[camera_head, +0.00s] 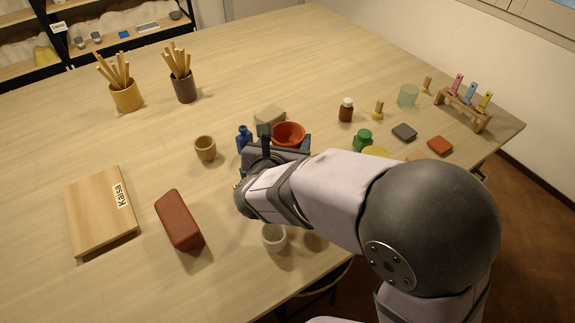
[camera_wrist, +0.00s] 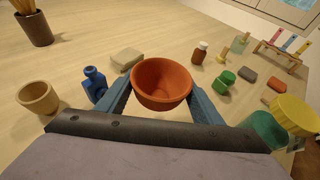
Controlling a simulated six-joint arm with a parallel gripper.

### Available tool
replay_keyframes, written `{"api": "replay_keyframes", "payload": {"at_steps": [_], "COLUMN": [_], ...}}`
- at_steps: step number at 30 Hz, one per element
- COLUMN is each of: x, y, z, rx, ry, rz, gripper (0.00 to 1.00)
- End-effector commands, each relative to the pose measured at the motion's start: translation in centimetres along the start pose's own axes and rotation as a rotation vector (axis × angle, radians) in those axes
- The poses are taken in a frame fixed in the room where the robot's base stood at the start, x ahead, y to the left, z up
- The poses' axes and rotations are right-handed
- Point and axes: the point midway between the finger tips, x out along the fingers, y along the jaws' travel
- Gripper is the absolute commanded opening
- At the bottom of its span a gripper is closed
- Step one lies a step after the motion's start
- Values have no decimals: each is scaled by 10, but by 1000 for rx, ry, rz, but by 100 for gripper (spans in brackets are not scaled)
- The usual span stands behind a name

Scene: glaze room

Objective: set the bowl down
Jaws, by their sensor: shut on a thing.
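An orange-red bowl (camera_head: 289,133) is at the middle of the table area, upright, in my gripper (camera_head: 275,143). In the wrist view the bowl (camera_wrist: 162,82) sits between the two blue fingers of my gripper (camera_wrist: 163,98), which are shut on it from both sides. The bowl's inside looks empty. My gripper hides its lower part, so I cannot tell whether its base touches the table (camera_head: 120,150).
A blue bottle (camera_head: 244,138) and a tan cup (camera_head: 205,148) are left of the bowl. A beige block (camera_head: 269,115) lies just behind it. A green jar (camera_head: 362,140) and a brown bottle (camera_head: 346,110) stand to the right. A white cup (camera_head: 273,237) is nearer the front.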

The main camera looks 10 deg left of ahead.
Motion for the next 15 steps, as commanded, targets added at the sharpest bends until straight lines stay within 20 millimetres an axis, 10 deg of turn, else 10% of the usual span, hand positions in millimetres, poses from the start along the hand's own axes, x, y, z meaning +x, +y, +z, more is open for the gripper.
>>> {"api": "replay_keyframes", "payload": {"at_steps": [15], "x": [16], "y": [0], "z": [-39], "rx": [-2], "ry": [0], "rz": [1], "gripper": [36]}}
